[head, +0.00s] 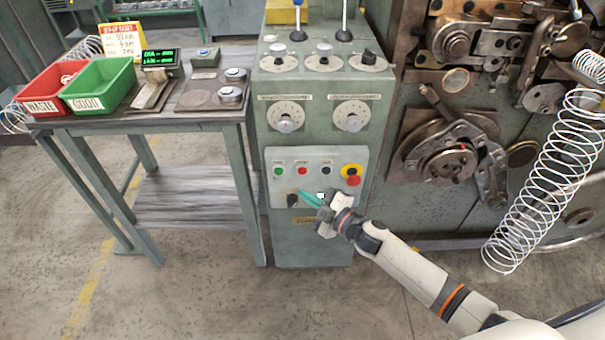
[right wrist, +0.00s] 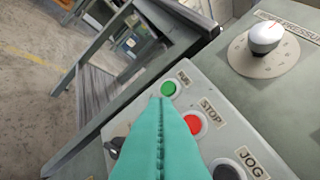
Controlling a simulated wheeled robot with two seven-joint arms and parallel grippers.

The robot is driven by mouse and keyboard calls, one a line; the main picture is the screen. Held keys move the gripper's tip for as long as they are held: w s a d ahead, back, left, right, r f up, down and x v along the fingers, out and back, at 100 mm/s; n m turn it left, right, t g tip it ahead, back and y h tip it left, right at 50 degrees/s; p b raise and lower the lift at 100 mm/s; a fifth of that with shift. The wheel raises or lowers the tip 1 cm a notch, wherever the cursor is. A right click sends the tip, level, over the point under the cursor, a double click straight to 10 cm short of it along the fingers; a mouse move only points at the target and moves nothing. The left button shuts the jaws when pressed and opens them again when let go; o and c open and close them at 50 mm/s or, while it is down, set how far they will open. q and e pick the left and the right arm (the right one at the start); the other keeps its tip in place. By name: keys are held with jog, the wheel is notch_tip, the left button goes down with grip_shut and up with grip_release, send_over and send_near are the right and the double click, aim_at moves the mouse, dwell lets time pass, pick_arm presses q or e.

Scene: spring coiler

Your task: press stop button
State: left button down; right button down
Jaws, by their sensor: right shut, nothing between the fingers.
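The red stop button (head: 302,171) sits on the pale control panel (head: 338,160) of the green cabinet, between a green button (head: 278,171) and a black button (head: 326,169). In the right wrist view the red button (right wrist: 195,124) lies beside the STOP label, partly hidden by my fingers. My right gripper (head: 304,195) is shut and empty, its teal fingers in front of the panel, below the red button in the head view. In the right wrist view its fingertips (right wrist: 160,98) overlap the panel near the green button (right wrist: 168,88). I cannot tell whether they touch the panel. My left gripper is not in view.
A red mushroom button on a yellow plate (head: 352,170) is at the panel's right. A black selector knob (head: 292,201) sits below the buttons. Dials (head: 285,117) are above. The table (head: 150,117) with red and green bins stands left; coiling machinery (head: 440,160) and a spring (head: 540,185) are right.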

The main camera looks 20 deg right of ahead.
aim_at(298, 172)
jog(key=shift+w+d+b, duration=0.2)
jog(key=shift+w+d, duration=0.05)
jog(key=shift+w, duration=0.55)
jog(key=shift+w+d+b, duration=0.15)
jog(key=shift+w+d, duration=0.05)
jog(key=shift+w, duration=0.6)
jog(key=shift+w+d+b, duration=0.2)
jog(key=shift+w+d, duration=0.05)
jog(key=shift+w, duration=0.55)
jog(key=shift+w, duration=0.1)
jog(key=shift+w, duration=0.3)
jog(key=shift+w+d, duration=0.2)
jog(key=shift+w, duration=0.2)
dwell(0.6)
jog(key=shift+s, duration=0.1)
jog(key=shift+s+a, duration=0.25)
jog(key=shift+s, duration=0.45)
jog(key=shift+s+p, duration=0.1)
jog(key=shift+p, duration=0.25)
